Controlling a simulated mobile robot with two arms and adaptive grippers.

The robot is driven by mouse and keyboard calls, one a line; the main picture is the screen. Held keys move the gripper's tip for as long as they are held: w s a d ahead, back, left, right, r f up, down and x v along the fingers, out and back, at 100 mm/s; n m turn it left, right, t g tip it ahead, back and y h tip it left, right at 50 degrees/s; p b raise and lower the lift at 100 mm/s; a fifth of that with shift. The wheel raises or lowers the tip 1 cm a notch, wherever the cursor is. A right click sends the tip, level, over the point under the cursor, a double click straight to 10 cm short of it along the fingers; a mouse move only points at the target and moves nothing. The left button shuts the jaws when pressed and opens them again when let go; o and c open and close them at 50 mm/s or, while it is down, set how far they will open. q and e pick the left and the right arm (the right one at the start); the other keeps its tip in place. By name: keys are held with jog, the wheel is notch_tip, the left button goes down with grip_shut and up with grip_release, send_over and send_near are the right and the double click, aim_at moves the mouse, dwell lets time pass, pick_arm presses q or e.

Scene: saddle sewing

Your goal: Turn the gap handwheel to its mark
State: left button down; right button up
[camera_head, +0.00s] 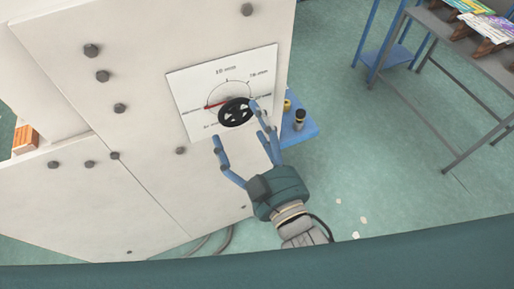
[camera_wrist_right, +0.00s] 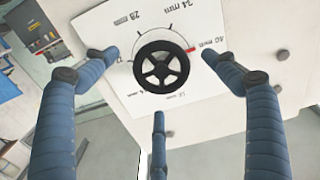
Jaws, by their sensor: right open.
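The black spoked gap handwheel (camera_head: 236,111) sits on a white dial plate (camera_head: 190,87) fixed to the machine's pale panel. A red line (camera_head: 214,105) shows at the wheel's left. In the right wrist view the wheel (camera_wrist_right: 161,68) is near the middle, and the red line (camera_wrist_right: 191,50) is at its right, close to a label reading about 40 mm. My right gripper (camera_head: 238,126) is open in front of the wheel, its blue fingers spread around it. I cannot tell whether any finger touches the rim. My left gripper is not in view.
Dark round knobs (camera_head: 91,50) stud the panel. A blue shelf (camera_head: 307,131) with small cylindrical items stands close to the right of the panel. A grey table (camera_head: 440,28) with packets is at the upper right. Green floor lies open between them.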

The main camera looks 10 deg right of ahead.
jog(key=v, duration=0.7)
dwell(0.4)
jog(key=s+d+f+g+h+b, duration=0.1)
jog(key=s+f+g, duration=0.15)
jog(key=f, duration=1.25)
jog(key=s+f+g+b, duration=0.1)
jog(key=s+f+g, duration=0.15)
jog(key=f, duration=1.25)
jog(key=s+d+f+g+h+b, duration=0.1)
jog(key=f+g, duration=0.2)
jog(key=f, duration=1.2)
jog(key=s+d+f+m+g+h+b, duration=0.1)
jog(key=s+d+f+g, duration=0.3)
jog(key=s+d+f, duration=0.5)
jog(key=s+d+f+m+g+h+b, duration=0.1)
jog(key=s+d+f+g, duration=0.3)
jog(key=s+d+f, duration=0.4)
jog(key=s+f, duration=0.2)
jog(key=f, duration=0.2)
jog(key=s+f+h, duration=0.1)
jog(key=s+f, duration=0.1)
jog(key=f, duration=0.3)
jog(key=shift+s+d+m+h+b, duration=0.3)
jog(key=shift+d+m+b, duration=0.05)
jog(key=shift+d+m, duration=0.05)
